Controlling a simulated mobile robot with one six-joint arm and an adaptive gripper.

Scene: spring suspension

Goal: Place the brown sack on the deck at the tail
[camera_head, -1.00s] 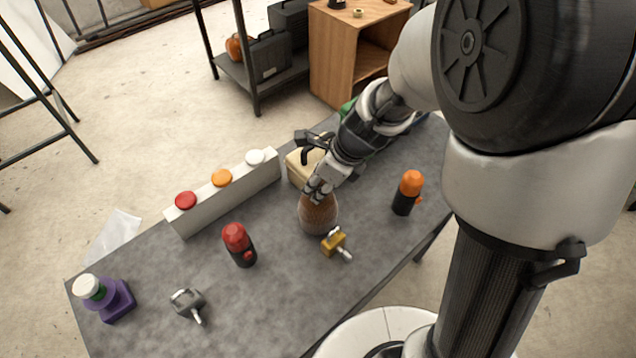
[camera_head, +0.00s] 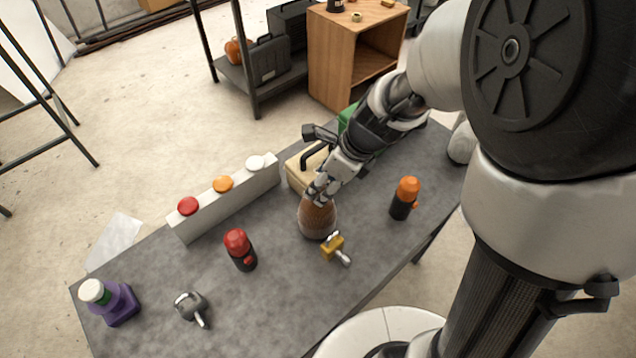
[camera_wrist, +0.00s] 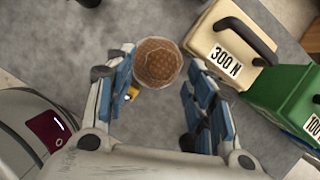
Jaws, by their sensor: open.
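The brown sack (camera_head: 317,220) is a rounded, textured brown bag that looks upright on the grey table (camera_head: 240,310). In the wrist view the sack (camera_wrist: 157,62) shows from above, between the tips of the blue-padded fingers. My gripper (camera_head: 318,190) is at the top of the sack, and its open fingers (camera_wrist: 155,82) lie on either side of it in the wrist view. I cannot tell if they touch it. I cannot pick out a deck or its tail in these views.
A cream 300 N block (camera_wrist: 232,48) with a black handle and a green block (camera_wrist: 285,100) stand close to my gripper. A yellow-brown clamp (camera_head: 333,246), red-topped bottle (camera_head: 240,250) and orange-topped bottle (camera_head: 405,198) are nearby. A white bar (camera_head: 228,207) with coloured caps lines the far edge.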

